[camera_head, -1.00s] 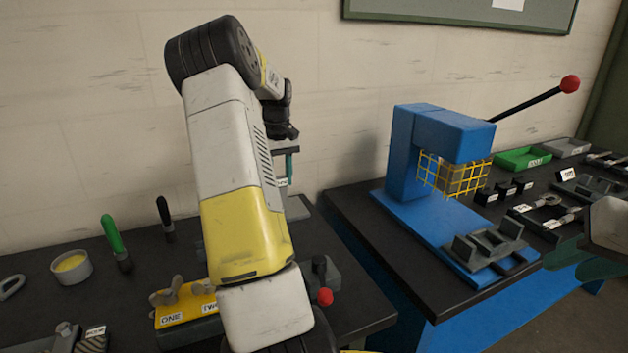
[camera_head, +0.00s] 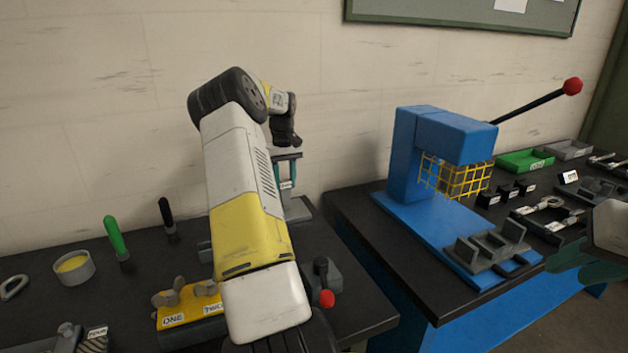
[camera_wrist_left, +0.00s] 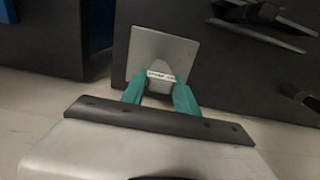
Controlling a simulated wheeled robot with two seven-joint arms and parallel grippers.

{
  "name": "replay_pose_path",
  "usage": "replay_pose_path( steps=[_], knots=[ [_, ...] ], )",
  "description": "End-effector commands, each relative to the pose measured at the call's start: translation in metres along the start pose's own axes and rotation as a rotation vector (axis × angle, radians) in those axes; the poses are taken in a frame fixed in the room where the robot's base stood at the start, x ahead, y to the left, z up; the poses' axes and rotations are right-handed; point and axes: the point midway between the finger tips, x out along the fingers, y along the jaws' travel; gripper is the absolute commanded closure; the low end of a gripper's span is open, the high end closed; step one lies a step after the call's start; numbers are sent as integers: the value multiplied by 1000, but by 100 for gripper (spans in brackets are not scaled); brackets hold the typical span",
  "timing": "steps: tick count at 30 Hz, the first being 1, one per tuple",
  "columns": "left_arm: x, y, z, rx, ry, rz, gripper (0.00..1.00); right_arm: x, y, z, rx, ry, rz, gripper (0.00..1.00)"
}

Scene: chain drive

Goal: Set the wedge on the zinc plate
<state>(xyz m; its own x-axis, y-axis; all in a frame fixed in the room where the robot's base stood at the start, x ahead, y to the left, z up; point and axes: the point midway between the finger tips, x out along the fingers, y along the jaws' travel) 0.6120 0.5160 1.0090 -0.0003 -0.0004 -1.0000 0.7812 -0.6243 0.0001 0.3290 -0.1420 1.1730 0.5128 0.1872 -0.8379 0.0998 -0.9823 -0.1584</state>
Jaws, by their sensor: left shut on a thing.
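My left gripper (camera_head: 287,177) hangs at the back of the left bench, partly behind my own arm. Its teal fingers are shut on a small grey piece with a white label, which I take as the wedge (camera_wrist_left: 160,86); the label's text is too small to read. A pale grey square plate (camera_wrist_left: 160,45), which I take as the zinc plate, lies beneath it; it shows in the head view too (camera_head: 298,209). I cannot tell whether the wedge touches the plate. My right gripper (camera_head: 577,262) is partly in view at the right edge.
A yellow block (camera_head: 185,306) marked ONE and TWO, a red-knobbed lever (camera_head: 326,297), a round tin (camera_head: 73,267) and green (camera_head: 116,238) and black (camera_head: 166,216) handles stand on the left bench. A blue press (camera_head: 440,150) with a yellow cage stands on the right bench.

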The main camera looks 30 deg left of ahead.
Motion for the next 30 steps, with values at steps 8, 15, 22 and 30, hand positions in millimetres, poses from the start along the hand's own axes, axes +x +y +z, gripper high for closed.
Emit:
replay_pose_path(
  steps=[8, 15, 22, 30],
  knots=[
    [2, 0, 0, 1, 1, 0, 58, 0, 0, 0, 0, 0, 0, 69],
    [2, 0, 0, 1, 1, 0, 42, 0, 0, 0, 0, 0, 0, 69],
    [-2, 0, 0, 0, 1, 0, 42, 0, 0, 0, 0, 0, 0, 69],
    [-50, 1, -1, 0, 6, 1, 42, 0, 0, 0, 0, 0, 0, 69]
  ],
)
